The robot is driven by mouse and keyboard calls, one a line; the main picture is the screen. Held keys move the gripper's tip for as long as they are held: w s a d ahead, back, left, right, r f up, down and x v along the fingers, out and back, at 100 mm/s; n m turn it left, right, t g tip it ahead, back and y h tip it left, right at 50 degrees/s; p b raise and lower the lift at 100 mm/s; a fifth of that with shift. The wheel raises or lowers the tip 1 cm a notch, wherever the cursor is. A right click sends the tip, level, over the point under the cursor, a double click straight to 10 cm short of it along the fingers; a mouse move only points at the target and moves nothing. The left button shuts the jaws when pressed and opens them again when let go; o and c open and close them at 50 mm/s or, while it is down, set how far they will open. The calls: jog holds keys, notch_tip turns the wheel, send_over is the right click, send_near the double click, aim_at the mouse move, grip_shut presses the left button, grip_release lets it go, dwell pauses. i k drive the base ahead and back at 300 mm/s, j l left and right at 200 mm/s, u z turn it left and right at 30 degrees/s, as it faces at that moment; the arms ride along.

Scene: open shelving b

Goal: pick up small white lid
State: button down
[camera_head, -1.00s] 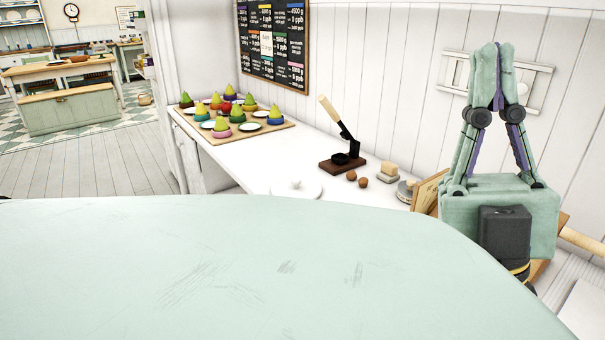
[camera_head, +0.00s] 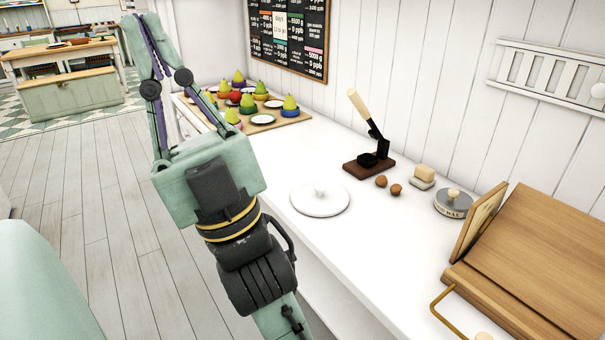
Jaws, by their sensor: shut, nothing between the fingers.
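A small white lid (camera_head: 320,200) with a round knob on top lies flat on the white counter (camera_head: 374,254), near its front edge. My gripper (camera_head: 139,17) points up at the left of the head view, with its fingertips close together and nothing between them. It is to the left of the lid and apart from it. The gripper's body and my wrist stand in front of part of the counter's front edge. The lid is in full view.
A wooden box (camera_head: 535,250) is at right. A board of pears (camera_head: 262,120) is farther back.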

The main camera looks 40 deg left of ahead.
aim_at(315, 198)
jog(key=u, duration=1.05)
jog(key=i+j+z, duration=0.1)
jog(key=z, duration=1.75)
jog(key=l+z, duration=0.1)
jog(key=z, duration=1.55)
jog(key=k+l+u, duration=0.1)
jog(key=k, duration=0.3)
jog(key=u, duration=2.95)
